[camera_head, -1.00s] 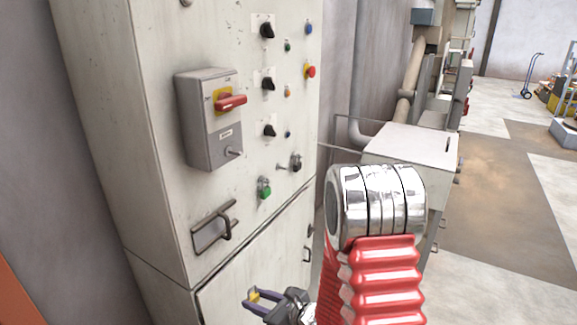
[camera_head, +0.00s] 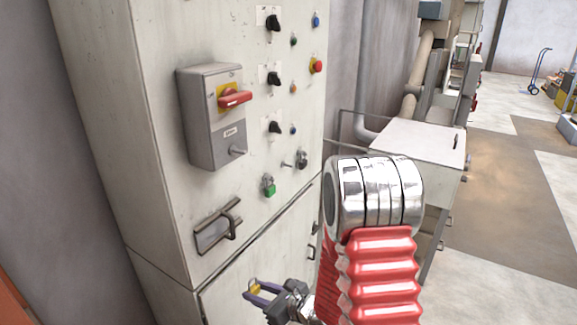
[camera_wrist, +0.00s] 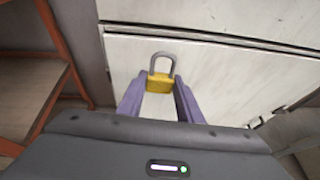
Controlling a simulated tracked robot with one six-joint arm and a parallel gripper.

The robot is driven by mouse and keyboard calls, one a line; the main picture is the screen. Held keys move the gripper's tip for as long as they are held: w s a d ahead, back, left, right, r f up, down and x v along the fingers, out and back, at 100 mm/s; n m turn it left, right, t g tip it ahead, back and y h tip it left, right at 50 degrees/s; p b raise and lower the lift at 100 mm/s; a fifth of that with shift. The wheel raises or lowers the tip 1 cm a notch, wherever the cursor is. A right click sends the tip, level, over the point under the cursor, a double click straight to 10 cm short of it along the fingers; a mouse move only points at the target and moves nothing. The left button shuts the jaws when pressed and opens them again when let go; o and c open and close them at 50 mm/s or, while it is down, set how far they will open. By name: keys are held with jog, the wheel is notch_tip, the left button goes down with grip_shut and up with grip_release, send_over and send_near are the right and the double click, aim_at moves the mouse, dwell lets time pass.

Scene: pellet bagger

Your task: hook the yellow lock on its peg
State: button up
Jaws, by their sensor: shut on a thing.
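My gripper (camera_head: 255,291) is shut on the yellow lock (camera_wrist: 158,82), low in front of the cabinet's lower door. In the wrist view the lock's body sits between the two purple fingertips, with its grey shackle pointing up and away from me. In the head view the yellow lock (camera_head: 254,286) is small and partly hidden by the fingers. A short bare peg (camera_head: 286,165) sticks out of the cabinet front, between a green lock (camera_head: 268,187) and a dark lock (camera_head: 301,159). The yellow lock is apart from it, below. Another short metal stub (camera_head: 237,151) sticks out of the grey switch box.
The grey switch box (camera_head: 210,118) with a red handle juts from the cabinet, and a handle (camera_head: 218,228) sits below it. Knobs and buttons line the panel. An orange shelf rack (camera_wrist: 40,75) stands at left in the wrist view. A pale bench (camera_head: 410,145) stands at right.

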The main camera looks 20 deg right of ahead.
jog(key=shift+r, duration=0.1)
notch_tip(320, 180, up, 12)
jog(key=w+m+t+h, duration=0.1)
jog(key=w+m+h, duration=0.1)
jog(key=shift+w+r+h, duration=0.15)
jog(key=shift+w+h, duration=0.1)
jog(key=shift+h, duration=0.05)
dwell(0.4)
